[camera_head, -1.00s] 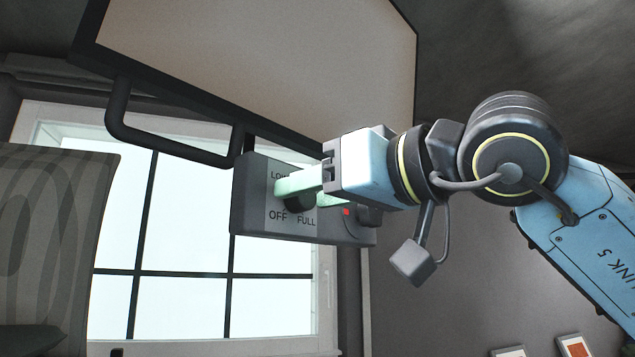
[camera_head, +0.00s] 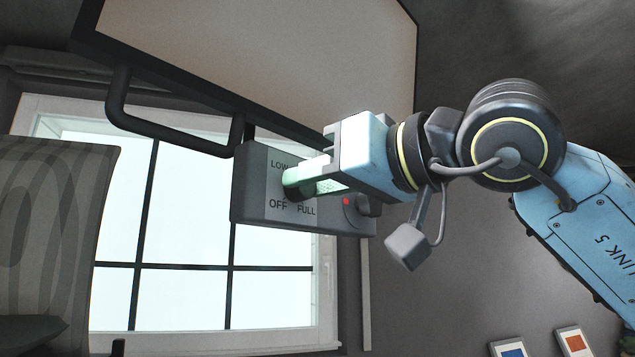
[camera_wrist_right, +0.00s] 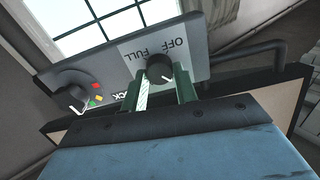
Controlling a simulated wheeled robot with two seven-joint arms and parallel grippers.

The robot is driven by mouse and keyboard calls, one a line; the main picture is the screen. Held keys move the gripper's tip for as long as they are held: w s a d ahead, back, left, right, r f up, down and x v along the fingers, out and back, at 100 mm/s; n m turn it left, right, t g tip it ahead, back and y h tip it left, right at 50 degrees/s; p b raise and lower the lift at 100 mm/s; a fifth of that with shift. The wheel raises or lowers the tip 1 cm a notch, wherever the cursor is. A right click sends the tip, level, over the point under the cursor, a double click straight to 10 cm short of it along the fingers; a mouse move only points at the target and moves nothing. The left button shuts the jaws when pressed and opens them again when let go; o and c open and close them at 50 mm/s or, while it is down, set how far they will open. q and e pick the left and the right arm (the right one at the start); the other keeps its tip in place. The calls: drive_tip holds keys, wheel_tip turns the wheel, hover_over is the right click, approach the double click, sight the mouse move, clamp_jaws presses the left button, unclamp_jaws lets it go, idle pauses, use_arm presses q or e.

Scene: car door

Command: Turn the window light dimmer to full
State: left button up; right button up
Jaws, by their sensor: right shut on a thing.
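The dimmer is a round black knob (camera_head: 292,190) on a grey control box, with a light label plate reading LOW, OFF and FULL around it. In the right wrist view the knob (camera_wrist_right: 159,68) sits between the two green fingers. My right gripper (camera_head: 308,180) comes in from the right and is shut on the knob, its fingers covering part of it in the head view. The right gripper (camera_wrist_right: 161,82) also shows at the lower middle of the wrist view. The knob's pointer position cannot be read clearly. My left gripper is not in view.
A second knob (camera_head: 357,208) with coloured marks sits on the same box (camera_head: 245,215), close to my fingers. A large dark-framed panel (camera_head: 260,60) with a bar handle (camera_head: 170,146) is above. A bright paned window (camera_head: 190,235) is behind, and a striped cushion-like surface (camera_head: 55,230) at left.

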drive_tip(key=m+b, duration=0.4)
drive_tip(key=m, duration=0.5)
drive_tip(key=m+b, duration=0.3)
drive_tip(key=m, duration=0.5)
drive_tip(key=shift+d+f+m+b, duration=0.15)
drive_tip(key=shift+m+b, duration=0.25)
drive_tip(key=m+b, duration=0.2)
drive_tip(key=m, duration=0.2)
drive_tip(key=shift+f, duration=0.1)
drive_tip(key=m+b, duration=0.1)
drive_tip(key=m, duration=0.4)
drive_tip(key=shift+f+b, duration=0.1)
drive_tip(key=shift+b, duration=0.25)
drive_tip(key=m+b, duration=0.1)
drive_tip(key=m, duration=0.3)
drive_tip(key=shift+b, duration=0.35)
drive_tip(key=shift+m+b, duration=0.6)
drive_tip(key=shift+m, duration=1.5)
drive_tip(key=shift+a, duration=0.2)
